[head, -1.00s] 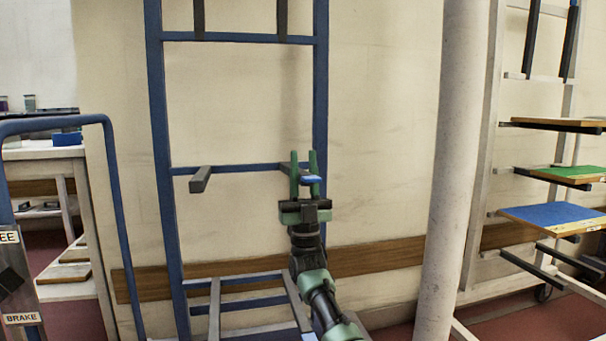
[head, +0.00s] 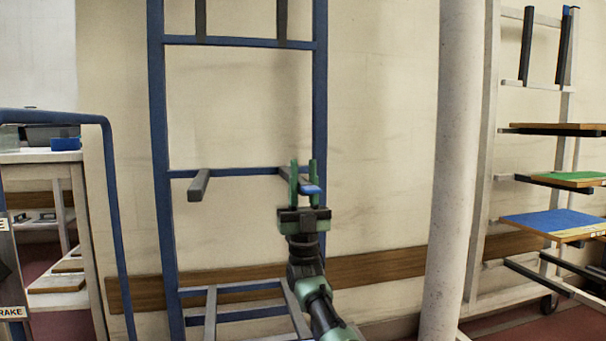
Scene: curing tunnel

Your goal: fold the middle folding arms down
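The blue rack (head: 157,120) stands against the wall. Its left middle folding arm (head: 199,185), dark grey, sticks out from the middle crossbar towards me, roughly level. The right middle folding arm (head: 285,171) also sticks out, with a blue tip (head: 310,189); much of it is hidden by my gripper. My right gripper (head: 304,178) is at that tip, its green fingers pointing up and apart. The blue tip overlaps the right finger; I cannot tell whether they touch. My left gripper is not in view.
Upper arms (head: 283,20) stand upright; lower arms (head: 210,312) stick out below. A pale round post (head: 455,170) stands to the right, before a white rack with coloured boards (head: 552,222). A blue-handled trolley (head: 112,200) and a bench are at left.

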